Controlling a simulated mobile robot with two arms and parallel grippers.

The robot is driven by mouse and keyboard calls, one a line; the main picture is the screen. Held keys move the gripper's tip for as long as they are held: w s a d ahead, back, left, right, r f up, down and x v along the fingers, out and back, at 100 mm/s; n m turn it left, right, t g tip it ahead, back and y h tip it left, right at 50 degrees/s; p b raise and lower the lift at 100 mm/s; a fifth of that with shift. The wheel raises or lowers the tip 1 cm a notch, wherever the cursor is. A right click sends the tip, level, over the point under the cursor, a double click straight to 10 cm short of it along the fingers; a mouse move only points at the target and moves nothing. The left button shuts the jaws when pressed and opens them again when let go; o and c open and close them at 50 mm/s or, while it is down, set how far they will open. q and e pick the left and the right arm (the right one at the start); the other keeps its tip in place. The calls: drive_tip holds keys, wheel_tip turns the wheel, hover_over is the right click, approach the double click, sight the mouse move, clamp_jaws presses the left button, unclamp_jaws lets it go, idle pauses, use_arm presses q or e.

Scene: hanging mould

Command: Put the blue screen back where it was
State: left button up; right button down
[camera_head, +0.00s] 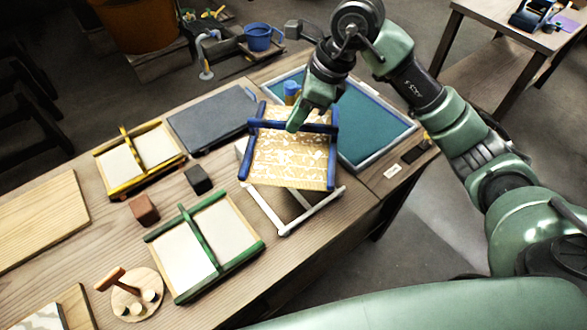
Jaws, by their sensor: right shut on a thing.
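The blue screen (290,172) has blue bars and a tan sheet with white patches. My right gripper (296,124) is shut on its blue crossbar and holds it tilted, above a white frame (283,229). The screen hides part of that frame. Whether the two touch, I cannot tell. The yellow screen (122,142) lies on the table at the left, and the green screen (203,240) lies at the front; both have pale panels. My left gripper is not in view.
A teal-filled tray (372,125) stands just behind and right of the blue screen. A dark slab (212,118) lies left of it. A black block (198,179), a brown block (144,210) and a round wooden piece (134,303) stand on the table. A blue cup (258,37) is behind.

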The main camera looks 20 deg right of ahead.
wheel_tip(320, 180, down, 17)
drive_tip(key=p, duration=0.3)
drive_tip(key=shift+r, duration=0.15)
drive_tip(key=shift+f+b, duration=0.25)
drive_tip(key=shift+b, duration=0.05)
drive_tip(key=c, duration=1.5)
unclamp_jaws()
drive_tip(key=shift+r, duration=0.1)
